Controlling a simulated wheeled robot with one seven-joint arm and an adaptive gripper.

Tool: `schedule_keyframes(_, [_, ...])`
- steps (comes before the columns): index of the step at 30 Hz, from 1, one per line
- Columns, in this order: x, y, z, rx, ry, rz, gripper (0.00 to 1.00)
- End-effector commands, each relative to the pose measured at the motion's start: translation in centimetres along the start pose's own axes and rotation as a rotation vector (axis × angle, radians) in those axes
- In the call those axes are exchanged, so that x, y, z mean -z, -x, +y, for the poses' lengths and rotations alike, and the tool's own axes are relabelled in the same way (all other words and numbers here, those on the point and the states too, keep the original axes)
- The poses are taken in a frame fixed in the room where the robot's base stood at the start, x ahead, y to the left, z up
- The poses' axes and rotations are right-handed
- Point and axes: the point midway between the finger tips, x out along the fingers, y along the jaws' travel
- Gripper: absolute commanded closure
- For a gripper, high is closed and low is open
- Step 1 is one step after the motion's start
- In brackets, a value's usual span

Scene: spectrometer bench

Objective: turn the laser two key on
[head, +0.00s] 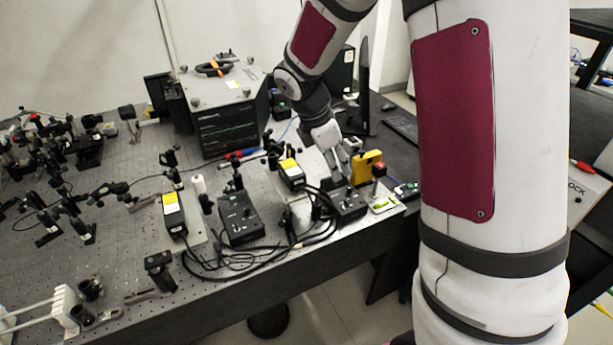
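Two black laser control boxes stand on the front part of the perforated bench. One control box (240,220) is left of the other control box (349,206), and both have small knobs or switches on top. I cannot read which is laser two, and the key itself is too small to make out. My gripper (341,178) points down just above the back of the right box. Its grey fingers show, but whether they are apart or touch the box is unclear.
Black laser heads with yellow labels (290,167) stand nearby. Loose black cables (255,267) loop along the bench's front. A large instrument (222,110) stands behind.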

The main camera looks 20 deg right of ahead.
Motion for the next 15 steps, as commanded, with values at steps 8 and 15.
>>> schedule_keyframes(8, [0.4,-3.1,1.0,0.023,0.111,-0.014,0.62])
schedule_keyframes(15, [0.3,-6.7,0.8,0.027,0.11,-0.014,0.62])
